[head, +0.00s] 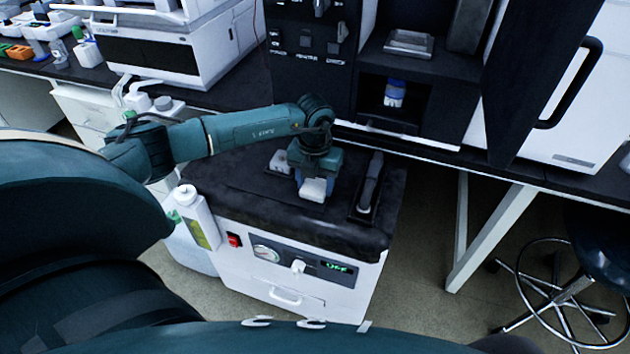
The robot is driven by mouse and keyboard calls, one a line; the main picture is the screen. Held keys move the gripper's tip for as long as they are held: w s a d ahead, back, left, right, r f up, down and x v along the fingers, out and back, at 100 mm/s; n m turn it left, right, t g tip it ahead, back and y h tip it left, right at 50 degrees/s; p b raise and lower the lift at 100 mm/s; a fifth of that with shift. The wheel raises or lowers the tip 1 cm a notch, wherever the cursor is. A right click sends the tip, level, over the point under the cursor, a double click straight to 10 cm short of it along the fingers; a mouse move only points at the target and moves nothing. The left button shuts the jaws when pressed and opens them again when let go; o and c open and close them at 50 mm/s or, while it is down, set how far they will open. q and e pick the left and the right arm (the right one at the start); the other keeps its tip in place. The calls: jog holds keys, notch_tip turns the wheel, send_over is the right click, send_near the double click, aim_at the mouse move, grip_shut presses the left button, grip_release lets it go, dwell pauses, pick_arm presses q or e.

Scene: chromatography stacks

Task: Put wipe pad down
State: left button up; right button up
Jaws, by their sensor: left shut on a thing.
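The wipe pad (313,190) is a small white block, seen in the head view over the dark top of a white cabinet unit (350,290). My left gripper (313,178) points down and is shut on the pad. The pad is low over a dark flat plate on that top; I cannot tell whether it touches. The gripper hides part of the pad's upper side. My right gripper is not in view.
A small white item (280,160) sits left of the gripper, and a dark upright handle-like tool (370,182) stands to its right. A black instrument stack with a blue-capped bottle (395,93) is behind. A stool (580,270) is at right.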

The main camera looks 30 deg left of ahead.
pick_arm(q)
jog(key=shift+f, duration=0.1)
jog(key=o, duration=0.5)
jog(key=shift+f, duration=0.1)
jog(key=o, duration=0.4)
jog(key=shift+o, duration=0.2)
